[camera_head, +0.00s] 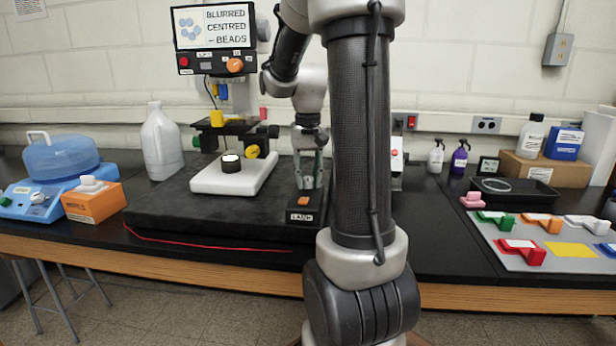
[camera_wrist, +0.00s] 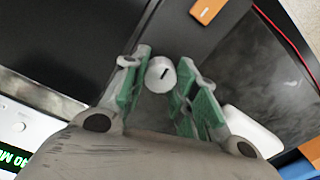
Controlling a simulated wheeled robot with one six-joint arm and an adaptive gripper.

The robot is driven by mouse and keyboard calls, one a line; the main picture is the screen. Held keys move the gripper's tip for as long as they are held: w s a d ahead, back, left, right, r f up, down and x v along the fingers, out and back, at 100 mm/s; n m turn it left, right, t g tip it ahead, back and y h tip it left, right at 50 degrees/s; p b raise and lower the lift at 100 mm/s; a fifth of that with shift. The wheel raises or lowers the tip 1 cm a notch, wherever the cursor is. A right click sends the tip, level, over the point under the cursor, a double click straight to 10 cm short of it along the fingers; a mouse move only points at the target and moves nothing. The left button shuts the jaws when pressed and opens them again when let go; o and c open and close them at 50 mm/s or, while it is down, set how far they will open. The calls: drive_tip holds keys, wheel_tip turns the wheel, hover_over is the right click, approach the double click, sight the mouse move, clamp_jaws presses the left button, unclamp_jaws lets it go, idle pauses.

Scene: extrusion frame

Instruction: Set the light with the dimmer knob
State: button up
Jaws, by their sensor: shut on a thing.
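The dimmer knob (camera_wrist: 161,74) is a small white knob with a dark pointer line on its top. It lies between the green-padded fingers of my gripper (camera_wrist: 158,88) in the wrist view. My gripper is shut on it from above. In the head view my gripper (camera_head: 308,172) points down at the right end of the dark mat, and the knob (camera_head: 317,197) shows partly below the fingers. The knob's sides are mostly hidden. A microscope with a white base (camera_head: 208,182) stands to the left, under a screen (camera_head: 215,27) reading "BLURRED", "CENTRED" and "BEADS".
An orange button (camera_head: 303,201) on a black block labelled "LATCH" sits beside the knob. A red cord (camera_head: 200,246) lies along the mat's front edge. A large jug (camera_head: 160,141) stands left of the microscope. Coloured blocks lie on a grey board (camera_head: 515,260) at right.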

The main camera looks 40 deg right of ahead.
sight(308, 178)
drive_tip(key=shift+n, duration=0.3)
drive_tip(key=o, duration=1)
wheel_tip(308, 178, up, 12)
idle(1.2)
